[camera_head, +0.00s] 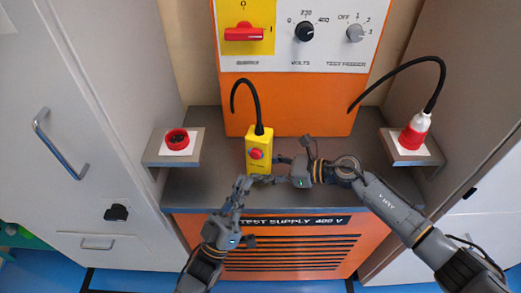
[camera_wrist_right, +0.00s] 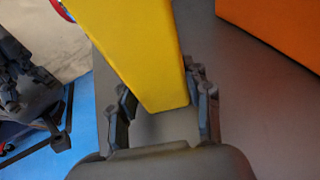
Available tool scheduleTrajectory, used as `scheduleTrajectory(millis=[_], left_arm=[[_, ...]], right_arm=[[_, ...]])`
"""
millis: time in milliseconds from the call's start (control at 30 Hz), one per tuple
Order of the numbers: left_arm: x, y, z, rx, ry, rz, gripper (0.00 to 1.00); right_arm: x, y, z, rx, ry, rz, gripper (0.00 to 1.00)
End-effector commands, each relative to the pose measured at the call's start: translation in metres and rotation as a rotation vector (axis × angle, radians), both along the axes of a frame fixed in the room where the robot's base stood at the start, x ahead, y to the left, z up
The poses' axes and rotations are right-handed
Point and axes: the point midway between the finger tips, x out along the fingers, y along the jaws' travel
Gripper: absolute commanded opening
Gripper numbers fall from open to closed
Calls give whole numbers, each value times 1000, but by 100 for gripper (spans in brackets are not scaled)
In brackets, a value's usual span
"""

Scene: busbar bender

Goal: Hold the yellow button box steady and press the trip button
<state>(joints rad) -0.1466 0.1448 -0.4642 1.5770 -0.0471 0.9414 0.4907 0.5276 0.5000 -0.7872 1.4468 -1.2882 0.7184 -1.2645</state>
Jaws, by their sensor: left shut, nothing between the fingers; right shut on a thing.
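The yellow button box (camera_head: 259,152) stands on the grey worktop in the middle of the head view, with a red button (camera_head: 256,154) on its front and a black cable (camera_head: 245,96) from its top. My right gripper (camera_head: 277,168) comes from the right and is shut on the lower part of the box. In the right wrist view the yellow box (camera_wrist_right: 145,50) lies between the fingers (camera_wrist_right: 163,105). My left gripper (camera_head: 246,182) is shut and empty, just in front of the box's lower left side, below the red button. I cannot tell whether it touches the box.
An orange panel with a red switch (camera_head: 244,34) and two knobs stands behind the worktop (camera_head: 203,188). A red socket (camera_head: 177,139) sits on the left shelf. A red and white plug (camera_head: 414,132) with a black cable stands on the right shelf. Cabinets flank both sides.

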Motion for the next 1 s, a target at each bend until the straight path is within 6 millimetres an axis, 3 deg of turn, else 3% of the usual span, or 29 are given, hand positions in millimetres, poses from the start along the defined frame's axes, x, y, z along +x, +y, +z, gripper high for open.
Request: scheduleTrajectory(millis=[33,67,167,567,1000], left_arm=[[0,0,0,0,0,0,0],[0,0,0,0,0,0,0],[0,0,0,0,0,0,0],[0,0,0,0,0,0,0],[0,0,0,0,0,0,0]], right_arm=[[0,0,-1,-1,1,1,31],[0,0,-1,-1,1,1,55],[0,0,-1,-1,1,1,75],[-1,-5,1,-1,1,-1,75],[-25,-82,25,-4,2,-1,75]])
